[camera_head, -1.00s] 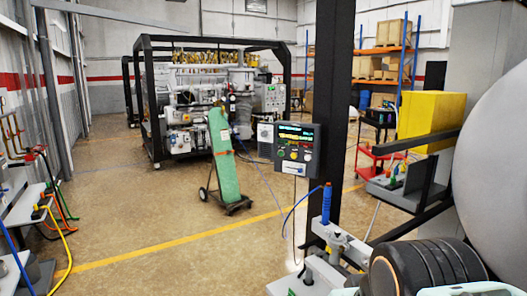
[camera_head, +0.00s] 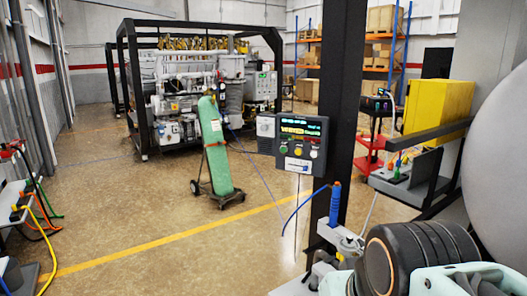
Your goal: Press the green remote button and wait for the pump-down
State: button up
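The remote control box (camera_head: 300,144) is a dark panel mounted by the black post, in the middle of the view. Its upper part has lit green and yellow readouts, too small to read. Below them is a row of small round buttons. The green button (camera_head: 284,150) is at the left of the row, with a yellow one beside it. Nothing touches the box. My gripper is not clearly in view, so its fingers cannot be seen.
The black post (camera_head: 338,90) stands right behind the box. A green gas cylinder (camera_head: 214,150) on a cart stands left of it. A large grey vessel (camera_head: 500,150) is at right.

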grip_shut()
dwell(1.2)
